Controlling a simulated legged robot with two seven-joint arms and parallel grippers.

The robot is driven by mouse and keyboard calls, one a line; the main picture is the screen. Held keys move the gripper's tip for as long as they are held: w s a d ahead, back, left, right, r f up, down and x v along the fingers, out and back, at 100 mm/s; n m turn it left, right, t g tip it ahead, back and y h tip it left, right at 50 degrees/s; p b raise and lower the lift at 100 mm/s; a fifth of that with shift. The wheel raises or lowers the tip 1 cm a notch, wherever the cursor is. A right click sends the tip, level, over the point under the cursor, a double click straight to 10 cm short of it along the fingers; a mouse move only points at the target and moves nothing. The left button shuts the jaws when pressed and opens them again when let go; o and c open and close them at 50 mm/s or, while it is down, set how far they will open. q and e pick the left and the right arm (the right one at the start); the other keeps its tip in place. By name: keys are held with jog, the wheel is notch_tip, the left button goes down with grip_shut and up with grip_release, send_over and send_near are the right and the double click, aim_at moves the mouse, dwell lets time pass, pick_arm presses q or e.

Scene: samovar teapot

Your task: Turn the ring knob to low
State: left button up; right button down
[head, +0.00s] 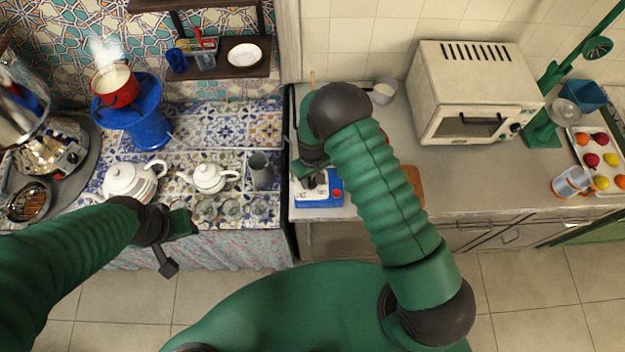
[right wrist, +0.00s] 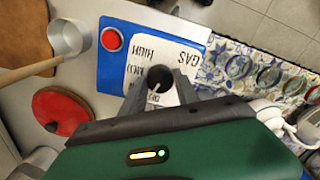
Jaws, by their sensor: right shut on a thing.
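The gas control box, blue with a white panel, stands on the grey counter's left end in the head view (head: 306,201) and fills the top middle of the right wrist view (right wrist: 113,72). Its panel carries upside-down lettering, with GAS, HIGH and MED legible. The dark round knob (right wrist: 160,76) sits on the panel, with a small white mark near its lower edge. My right gripper (right wrist: 160,88) is shut on the knob, one finger on each side. Part of the dial is hidden behind the fingers. My left gripper (head: 172,243) hangs empty in front of the tiled counter; its jaw gap is unclear.
A red button (right wrist: 112,40) is beside the knob. A small pan (right wrist: 68,38) and a red round lid (right wrist: 60,110) lie nearby. White teapots (head: 209,177), a grey jug (head: 261,170) and several glasses stand on the tiled counter at left. A toaster oven (head: 470,90) stands at right.

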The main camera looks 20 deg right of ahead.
jog(key=m, duration=0.1)
jog(key=m+b, duration=0.1)
jog(key=shift+w+a+m, duration=0.1)
jog(key=shift+w+m, duration=0.1)
jog(key=shift+m, duration=0.1)
jog(key=shift+m+b, duration=0.5)
jog(key=shift+m, duration=1.1)
jog(key=c, duration=1.2)
grip_release()
jog(key=o, duration=0.3)
